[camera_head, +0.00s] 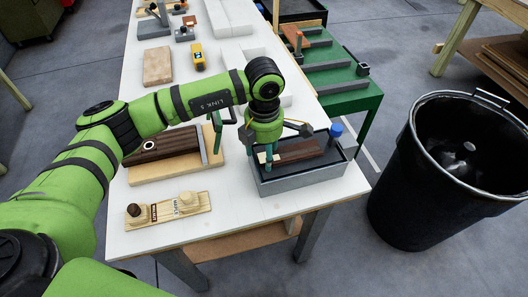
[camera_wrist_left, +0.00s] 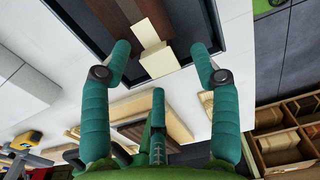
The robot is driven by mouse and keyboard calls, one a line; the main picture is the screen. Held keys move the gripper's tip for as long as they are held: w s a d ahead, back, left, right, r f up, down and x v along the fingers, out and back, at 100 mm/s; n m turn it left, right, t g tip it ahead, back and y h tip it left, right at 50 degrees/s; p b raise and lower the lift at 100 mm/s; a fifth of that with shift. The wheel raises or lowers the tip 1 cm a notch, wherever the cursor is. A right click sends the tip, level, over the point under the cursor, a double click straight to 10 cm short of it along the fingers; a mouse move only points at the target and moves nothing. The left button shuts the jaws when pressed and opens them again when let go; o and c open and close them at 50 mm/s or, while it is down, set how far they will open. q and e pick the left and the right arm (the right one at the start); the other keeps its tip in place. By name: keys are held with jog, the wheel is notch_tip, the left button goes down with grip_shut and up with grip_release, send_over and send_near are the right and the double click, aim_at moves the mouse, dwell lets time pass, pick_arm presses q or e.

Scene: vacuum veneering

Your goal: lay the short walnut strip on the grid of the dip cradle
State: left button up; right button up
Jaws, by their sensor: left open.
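A brown wooden strip (camera_head: 300,151), apparently the short walnut strip, lies over the dark inside of a grey tray (camera_head: 305,182), which seems to be the dip cradle. My left gripper (camera_head: 266,160) is at the tray's left end, by the strip's near end. In the left wrist view my left gripper (camera_wrist_left: 160,52) is open, its teal fingers spread either side of a pale block (camera_wrist_left: 157,58). Brown strips (camera_wrist_left: 152,12) run up from there. No finger clearly touches the strip. The grid is hard to make out. My right gripper is not in view.
A board with dark wood (camera_head: 168,146) and a green clamp (camera_head: 217,130) lie left of the tray. A wooden block with two knobs (camera_head: 170,208) is near the front edge. A blue knob (camera_head: 336,130) stands at the tray's back corner. A black bin (camera_head: 408,190) stands right.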

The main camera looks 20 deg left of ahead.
pick_arm(q)
notch_tip(320, 180, up, 11)
dwell(0.3)
jog(key=shift+s, duration=0.1)
